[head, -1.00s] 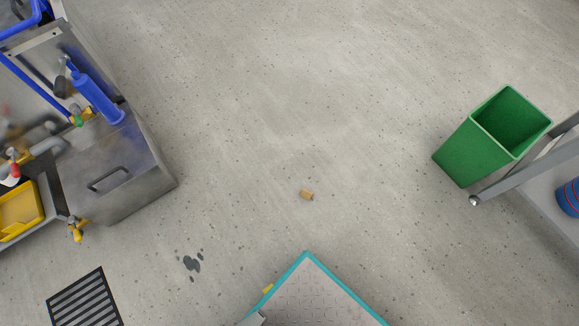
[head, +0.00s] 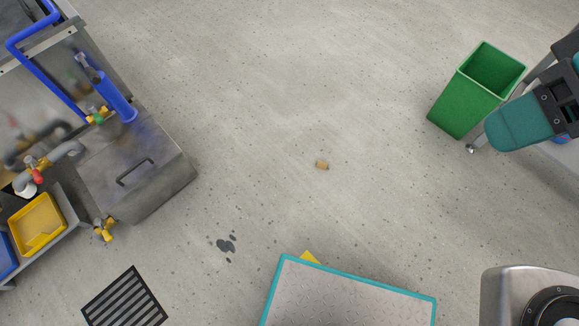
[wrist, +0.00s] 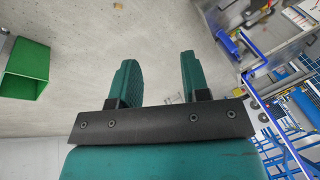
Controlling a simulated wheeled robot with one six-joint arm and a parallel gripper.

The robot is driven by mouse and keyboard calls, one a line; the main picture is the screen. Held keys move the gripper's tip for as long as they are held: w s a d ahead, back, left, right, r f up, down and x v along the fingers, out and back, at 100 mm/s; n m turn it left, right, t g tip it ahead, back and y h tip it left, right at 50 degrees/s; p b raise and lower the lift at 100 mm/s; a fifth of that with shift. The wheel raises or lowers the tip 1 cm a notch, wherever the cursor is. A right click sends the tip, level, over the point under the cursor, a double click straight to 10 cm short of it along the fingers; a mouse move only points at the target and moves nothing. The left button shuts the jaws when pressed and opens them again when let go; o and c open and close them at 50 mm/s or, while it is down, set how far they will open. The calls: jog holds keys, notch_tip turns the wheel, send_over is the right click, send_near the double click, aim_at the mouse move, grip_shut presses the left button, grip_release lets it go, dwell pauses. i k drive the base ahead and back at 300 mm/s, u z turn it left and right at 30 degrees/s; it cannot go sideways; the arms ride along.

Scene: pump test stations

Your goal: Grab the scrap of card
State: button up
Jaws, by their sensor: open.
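The scrap of card (head: 322,165) is a small brown piece lying flat on the grey floor, near the middle of the head view. Bare floor surrounds it. My gripper (wrist: 157,68) shows in the wrist view with its two teal fingers apart and nothing between them. Teal and black parts of my arm show at the right of the head view, well away from the scrap.
A green bin (head: 466,100) stands right of the scrap. A metal pump bench (head: 140,175) with a yellow tray (head: 38,224) is at left. A dark stain (head: 226,244) and floor grate (head: 124,298) lie lower left. Floor around the scrap is clear.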

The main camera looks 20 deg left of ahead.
aim_at(323, 165)
jog(key=u, duration=0.45)
jog(key=k, duration=1.05)
jog(key=u, duration=1.15)
jog(key=i, duration=1.45)
jog(key=z, duration=0.5)
jog(key=i, duration=0.6)
jog(key=z, duration=0.4)
